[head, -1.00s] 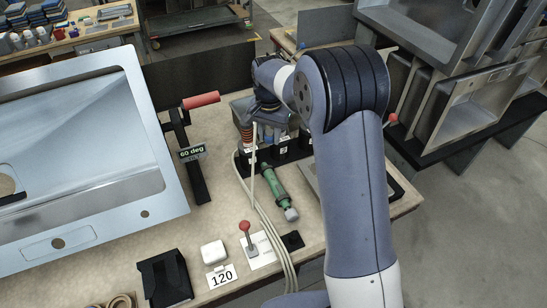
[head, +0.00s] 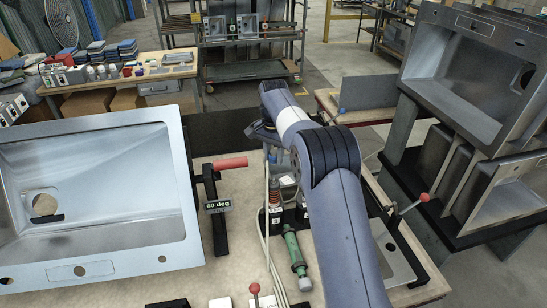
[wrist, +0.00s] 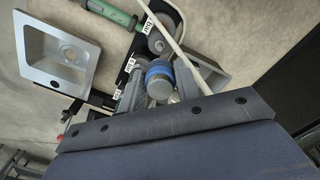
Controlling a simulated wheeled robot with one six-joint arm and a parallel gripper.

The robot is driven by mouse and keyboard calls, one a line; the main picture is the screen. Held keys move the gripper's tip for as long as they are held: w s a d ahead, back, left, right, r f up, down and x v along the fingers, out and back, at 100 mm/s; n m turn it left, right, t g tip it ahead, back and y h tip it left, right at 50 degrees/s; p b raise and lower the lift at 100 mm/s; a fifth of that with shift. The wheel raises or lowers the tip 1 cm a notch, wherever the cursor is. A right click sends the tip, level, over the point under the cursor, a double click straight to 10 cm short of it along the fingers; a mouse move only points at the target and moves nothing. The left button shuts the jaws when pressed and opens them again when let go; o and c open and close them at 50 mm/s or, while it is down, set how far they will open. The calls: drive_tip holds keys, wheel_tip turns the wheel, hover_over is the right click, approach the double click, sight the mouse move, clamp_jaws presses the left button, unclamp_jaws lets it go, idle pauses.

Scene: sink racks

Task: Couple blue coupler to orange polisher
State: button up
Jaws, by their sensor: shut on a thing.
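The orange polisher (head: 275,195) stands upright in a dark rack on the bench in the head view, with a label below it. My gripper (head: 262,132) is above and slightly left of it, apart from it. In the wrist view, my gripper (wrist: 158,88) is shut on the blue coupler (wrist: 158,70), a round piece with a blue band and grey body. A pale hose (head: 266,175) hangs from near the gripper to the bench; it crosses the wrist view beside the coupler. The coupler's far end and the finger contact are partly hidden.
A green tool (head: 295,250) lies in front of the rack. A clamp with a red handle (head: 230,163) and a "60 deg" sign stands left, beside a large steel sink (head: 100,255). A metal tray (head: 395,258) and a red-knobbed lever (head: 423,198) are right of my arm.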

sight(274, 178)
drive_tip(key=shift+f+b, duration=1.35)
drive_tip(key=shift+f, duration=1.5)
drive_tip(key=shift+p, duration=0.85)
drive_tip(key=shift+f+b, duration=0.7)
drive_tip(key=shift+f, duration=0.85)
drive_tip(key=o, duration=1)
wheel_tip(274, 178, up, 11)
drive_tip(key=shift+f+b, duration=0.15)
drive_tip(key=shift+b, duration=0.55)
